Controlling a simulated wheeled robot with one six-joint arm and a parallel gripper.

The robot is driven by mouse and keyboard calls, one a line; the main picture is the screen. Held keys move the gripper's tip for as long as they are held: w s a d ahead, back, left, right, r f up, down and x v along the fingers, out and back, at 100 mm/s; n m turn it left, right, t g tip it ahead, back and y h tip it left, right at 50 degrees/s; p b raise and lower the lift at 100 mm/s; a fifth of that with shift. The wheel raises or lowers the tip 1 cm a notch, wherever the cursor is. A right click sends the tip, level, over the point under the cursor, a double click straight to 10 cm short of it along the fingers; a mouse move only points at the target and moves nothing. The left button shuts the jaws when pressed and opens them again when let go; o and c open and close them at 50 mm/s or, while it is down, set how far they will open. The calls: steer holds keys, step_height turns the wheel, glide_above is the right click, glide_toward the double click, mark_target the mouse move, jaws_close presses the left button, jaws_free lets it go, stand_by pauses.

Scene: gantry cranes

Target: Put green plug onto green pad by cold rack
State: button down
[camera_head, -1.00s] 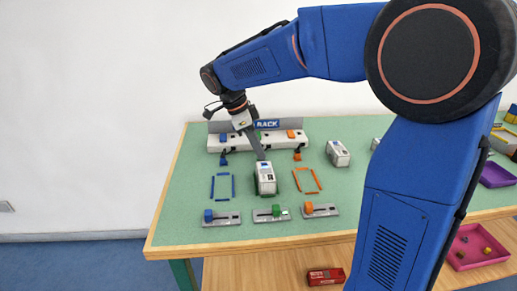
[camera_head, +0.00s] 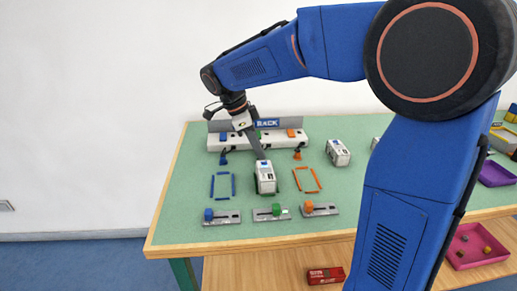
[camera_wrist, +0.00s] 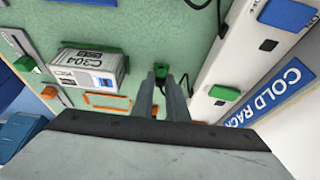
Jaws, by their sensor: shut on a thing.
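In the wrist view my gripper (camera_wrist: 161,84) is shut on the green plug (camera_wrist: 160,71), which shows as a small green block between the fingertips. The green pad (camera_wrist: 224,93) is on the white cold rack (camera_wrist: 246,45), to the right of the fingers and apart from the plug. The COLD RACK sign (camera_wrist: 274,95) is beyond it. In the head view my gripper (camera_head: 261,156) reaches down in front of the rack (camera_head: 218,144), just behind a white container (camera_head: 265,182). The plug cannot be made out there.
The container also shows in the wrist view (camera_wrist: 90,72), marked C304, close to the fingers. Blue (camera_head: 222,137) and orange (camera_head: 291,134) pads flank the rack's middle. Blue (camera_head: 224,160) and orange (camera_head: 297,155) plugs stand before it. Sliders (camera_head: 272,214) line the front edge.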

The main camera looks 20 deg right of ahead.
steer(key=shift+f, duration=0.1)
stand_by(0.3)
steer(key=c, duration=1.2)
jaws_free()
steer(key=shift+r, duration=3.5)
steer(key=shift+s, duration=0.1)
